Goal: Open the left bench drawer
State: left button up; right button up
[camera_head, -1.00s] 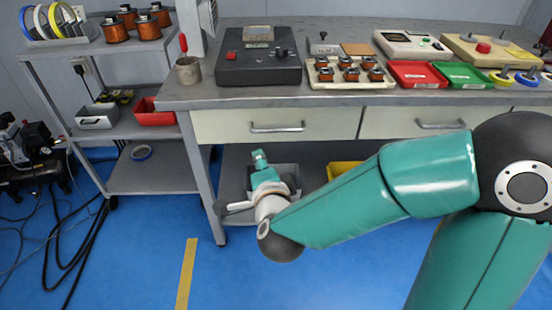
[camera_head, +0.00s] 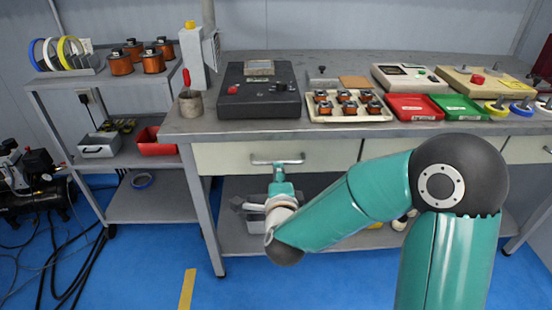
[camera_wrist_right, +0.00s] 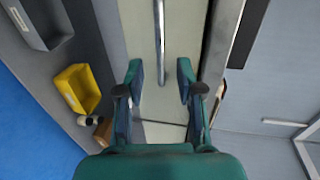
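The left bench drawer (camera_head: 230,158) is a cream front under the grey bench top and looks shut. Its bar handle (camera_head: 277,161) is silver and spans the middle of the front. My right gripper (camera_head: 279,178) is just below and in front of this handle. In the right wrist view my right gripper (camera_wrist_right: 160,75) is open, one finger on each side of the picture of the handle (camera_wrist_right: 160,40). One end of the bar shows between the fingertips; I cannot tell whether they touch it. My left gripper is not in view.
The bench top (camera_head: 215,125) holds a black winder unit (camera_head: 258,100), a tray of coils (camera_head: 345,112), red (camera_head: 415,108) and green (camera_head: 460,107) trays. A grey shelf rack (camera_head: 155,205) stands left. A yellow bin (camera_wrist_right: 78,88) is below the drawer.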

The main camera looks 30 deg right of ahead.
jog(key=x, duration=0.8)
jog(key=shift+w, duration=0.1)
grip_shut()
